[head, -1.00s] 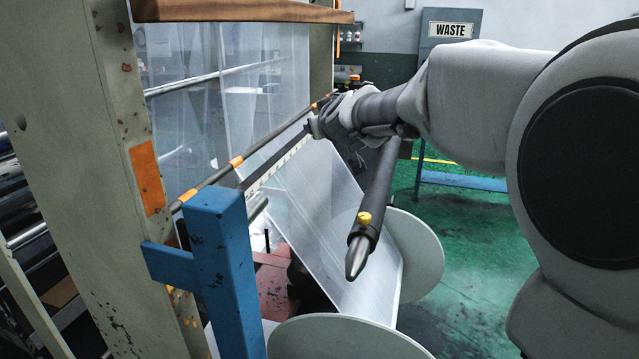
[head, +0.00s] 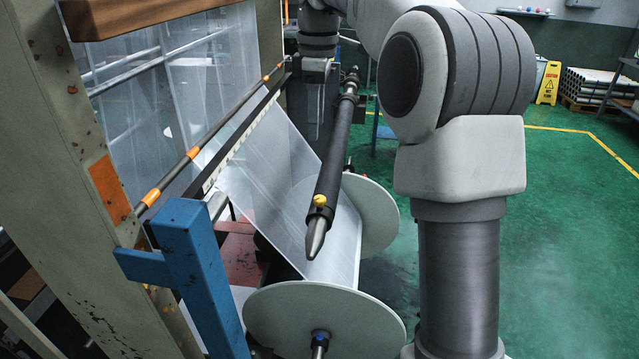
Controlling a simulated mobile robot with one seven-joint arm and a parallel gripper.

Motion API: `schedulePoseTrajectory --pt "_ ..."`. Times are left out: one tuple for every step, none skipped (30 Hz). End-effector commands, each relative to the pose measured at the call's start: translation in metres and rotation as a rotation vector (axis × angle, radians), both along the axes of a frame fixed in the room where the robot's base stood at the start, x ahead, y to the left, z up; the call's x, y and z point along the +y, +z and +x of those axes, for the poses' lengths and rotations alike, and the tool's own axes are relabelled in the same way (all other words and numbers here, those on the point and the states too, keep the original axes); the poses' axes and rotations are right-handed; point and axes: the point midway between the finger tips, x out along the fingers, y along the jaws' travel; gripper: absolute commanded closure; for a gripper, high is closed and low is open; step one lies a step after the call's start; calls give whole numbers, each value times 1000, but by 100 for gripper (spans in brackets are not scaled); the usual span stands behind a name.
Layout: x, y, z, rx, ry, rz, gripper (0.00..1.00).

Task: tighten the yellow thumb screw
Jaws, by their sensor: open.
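The small yellow thumb screw (head: 320,200) stands up from a black collar near the front, pointed end of a dark shaft (head: 332,165). The shaft slopes from the front up to the back, above a roll of clear film (head: 345,235) with pale end discs. My gripper (head: 314,95) points down near the far end of the shaft, to its left in the picture and well apart from the yellow screw. It is open. Its fingers are small and hard to make out against the dark background, and I see nothing held in it.
A blue post (head: 200,275) stands at the front left beside a beige machine frame (head: 60,190). A rod with orange bands (head: 185,160) runs back along the film web. A pale disc (head: 325,325) stands below the shaft's front end. Green floor (head: 570,230) is clear on the right.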

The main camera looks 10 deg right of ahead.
Motion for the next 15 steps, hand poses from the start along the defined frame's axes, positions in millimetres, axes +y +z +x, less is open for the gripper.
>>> schedulePoseTrajectory --pt "-3 3 -2 16 0 -11 36" --pt "-5 3 -3 23 0 -14 36" --pt "-6 2 -5 30 1 -18 36" --pt "-6 0 -5 34 1 -19 36" --pt "-6 -2 -5 35 1 -20 36" --pt "-6 -6 -5 35 1 -20 36" --pt "-6 -10 -5 35 1 -19 36" --pt "-6 -14 -6 36 1 -19 36" --pt "-6 -21 -6 35 1 -19 36" --pt "-6 -27 -6 36 1 -19 36" --pt "-6 -32 -6 36 1 -19 36" --pt "-6 -41 -6 37 1 -19 36" --pt "-6 -48 -6 36 1 -19 36" --pt "-6 -55 -6 37 1 -19 36" --pt "-6 -64 -6 37 1 -19 36"
